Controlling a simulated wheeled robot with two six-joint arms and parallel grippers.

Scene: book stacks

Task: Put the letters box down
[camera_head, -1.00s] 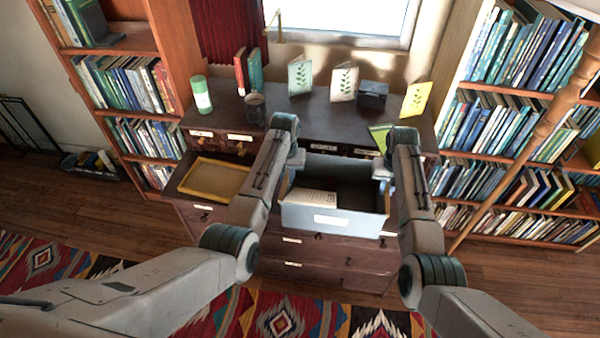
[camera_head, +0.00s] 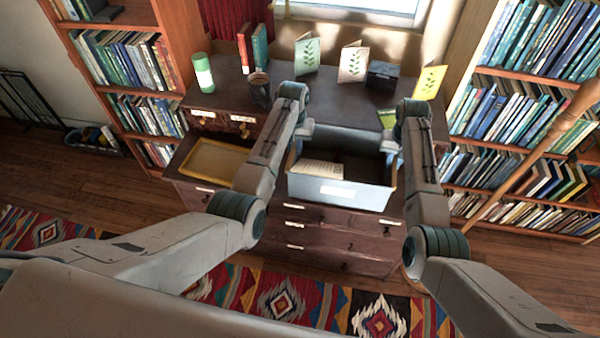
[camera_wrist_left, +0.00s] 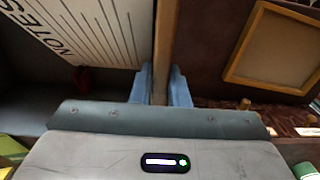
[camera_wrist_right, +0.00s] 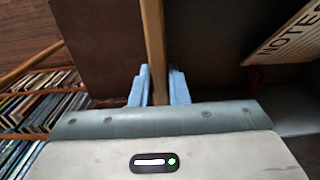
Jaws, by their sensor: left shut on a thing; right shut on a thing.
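The letters box (camera_head: 342,195) is an open blue-grey box with a pale label on its front, level at the front of the dark wooden dresser (camera_head: 340,98). A sheet marked NOTES (camera_wrist_left: 78,30) lies inside it; it also shows in the head view (camera_head: 322,169). My left gripper (camera_wrist_left: 160,85) is shut on the box's left wall. My right gripper (camera_wrist_right: 157,85) is shut on its right wall. In the head view the forearms partly cover both grippers. I cannot tell whether the box's underside touches the dresser.
A yellow-framed panel (camera_head: 218,163) lies on the dresser left of the box. Bookshelves flank the dresser. A wooden pole (camera_head: 545,140) slants at right.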

